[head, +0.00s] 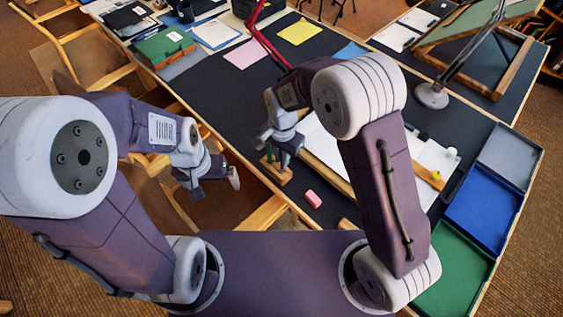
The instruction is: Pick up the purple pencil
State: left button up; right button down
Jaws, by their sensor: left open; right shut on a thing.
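A small wooden block (283,178) stands near the table's front edge, with a green pencil (268,154) upright in it. My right gripper (283,160) points down at the block and is shut on a slim thing there. Its fingers hide that thing, and I cannot make out its colour. No purple pencil shows clearly apart from the gripper. My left gripper (212,184) is open and empty, off the table's front edge, to the left of the block.
A pink eraser (313,199) lies right of the block. A white paper board (325,150) is behind my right arm. Grey, blue (484,208) and green trays line the right edge. A lamp base (431,96) stands further back. Wooden chairs (95,60) are at left.

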jog(key=s+d+r, duration=0.6)
jog(key=d, duration=0.3)
jog(key=shift+d+r, duration=0.25)
jog(key=shift+d, duration=0.15)
dwell(1.2)
